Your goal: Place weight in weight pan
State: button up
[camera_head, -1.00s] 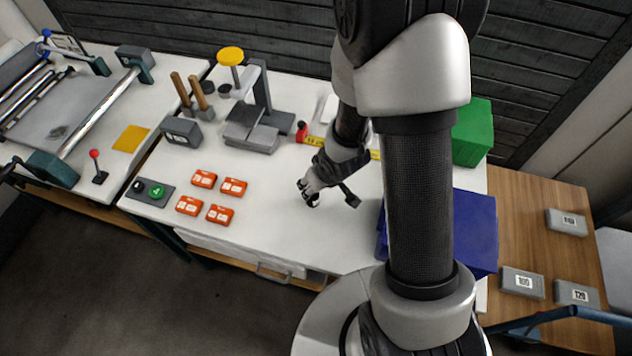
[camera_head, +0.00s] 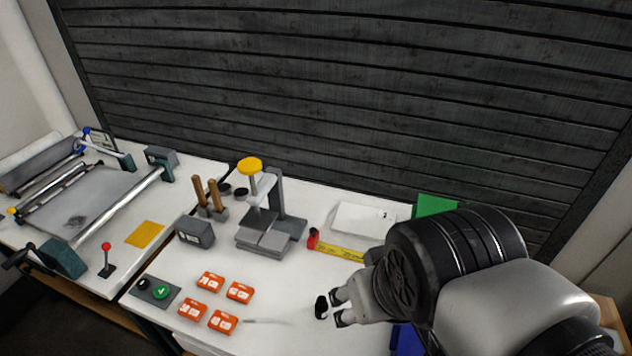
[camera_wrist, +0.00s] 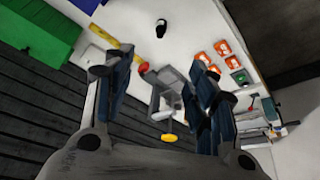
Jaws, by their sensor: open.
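A small black cylinder (camera_head: 321,306), perhaps the weight, stands on the white table just left of my gripper. It also shows in the wrist view (camera_wrist: 161,28), apart from my fingers. My gripper (camera_head: 341,307) is open, low over the table's front right part. A grey stand (camera_head: 271,228) at the table's middle carries a round yellow disc (camera_head: 249,165) on a post. The disc may be the weight pan, but I cannot be sure. It shows upside down in the wrist view (camera_wrist: 168,138).
Several orange boxes (camera_head: 222,321) lie left of my gripper. Wooden-handled tools (camera_head: 208,198) and small black discs (camera_head: 241,192) stand left of the stand. A dark slatted wall closes the back.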

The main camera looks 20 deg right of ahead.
jog(key=shift+o, duration=0.5)
jog(key=shift+s+a+r, duration=0.15)
jog(key=shift+s+r, duration=0.05)
jog(key=shift+s, duration=0.3)
jog(key=n+g, duration=0.2)
jog(key=g, duration=0.3)
send_over(321, 307)
notch_tip(321, 307, down, 22)
jog(key=f+b, duration=0.2)
jog(key=f, duration=1)
jog(key=shift+w+f, duration=0.1)
jog(key=shift+w, duration=0.1)
jog(key=shift+w+d+f+b, duration=0.1)
jog(key=shift+f+b, duration=0.5)
jog(key=shift+f, duration=1)
jog(key=shift+w+d+f+b, duration=0.1)
jog(key=shift+f+b, duration=0.45)
jog(key=shift+f, duration=1)
jog(key=shift+c, duration=0.5)
grip_shut()
